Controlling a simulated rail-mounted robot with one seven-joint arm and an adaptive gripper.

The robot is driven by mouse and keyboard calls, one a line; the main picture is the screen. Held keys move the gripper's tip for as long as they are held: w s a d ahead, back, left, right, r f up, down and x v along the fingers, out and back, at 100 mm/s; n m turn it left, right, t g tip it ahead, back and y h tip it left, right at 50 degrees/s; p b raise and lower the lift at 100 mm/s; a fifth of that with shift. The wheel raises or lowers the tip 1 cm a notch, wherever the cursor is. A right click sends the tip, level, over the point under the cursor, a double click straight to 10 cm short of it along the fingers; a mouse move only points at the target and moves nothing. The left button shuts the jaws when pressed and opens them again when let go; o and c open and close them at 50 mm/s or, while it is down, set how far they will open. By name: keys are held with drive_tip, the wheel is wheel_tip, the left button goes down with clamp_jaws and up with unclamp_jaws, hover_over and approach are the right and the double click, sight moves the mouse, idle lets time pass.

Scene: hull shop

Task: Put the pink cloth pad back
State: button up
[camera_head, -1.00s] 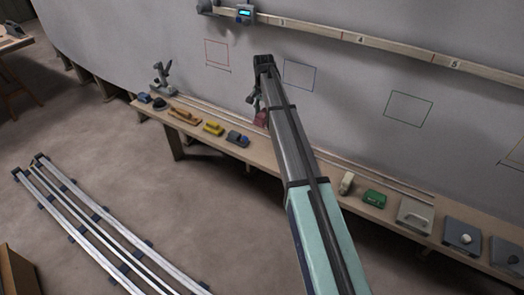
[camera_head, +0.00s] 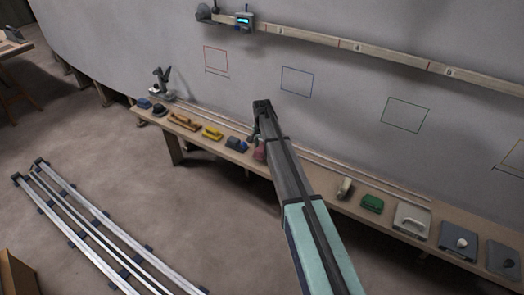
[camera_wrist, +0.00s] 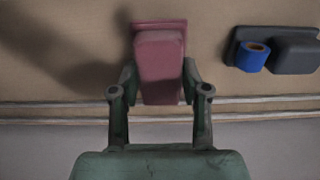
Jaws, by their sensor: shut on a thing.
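The pink cloth pad (camera_wrist: 160,62) is a pink block with a flat pink plate at its far end, seen in the wrist view. My gripper (camera_wrist: 160,88) has a finger on each side of the block and is shut on it. The pad is over or on the wooden bench shelf (camera_wrist: 60,82); I cannot tell whether it touches the wood. In the head view my gripper (camera_head: 260,140) is at the shelf's middle, and only a bit of the pink pad (camera_head: 260,153) shows beside my arm.
A dark grey block with a blue roll (camera_wrist: 253,57) lies close to the right of the pad in the wrist view. Yellow (camera_head: 212,133) and green (camera_head: 372,203) tools stand along the shelf. The grey hull wall (camera_head: 350,80) rises behind, with a rail (camera_head: 345,44) above.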

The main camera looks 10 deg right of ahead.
sight(262, 147)
drive_tip(key=shift+f, duration=1.15)
drive_tip(key=shift+f, duration=0.2)
drive_tip(key=o, duration=1.1)
drive_tip(key=shift+r, duration=0.1)
wheel_tip(262, 147, up, 12)
drive_tip(key=shift+r+b, duration=0.1)
drive_tip(key=shift+b, duration=0.8)
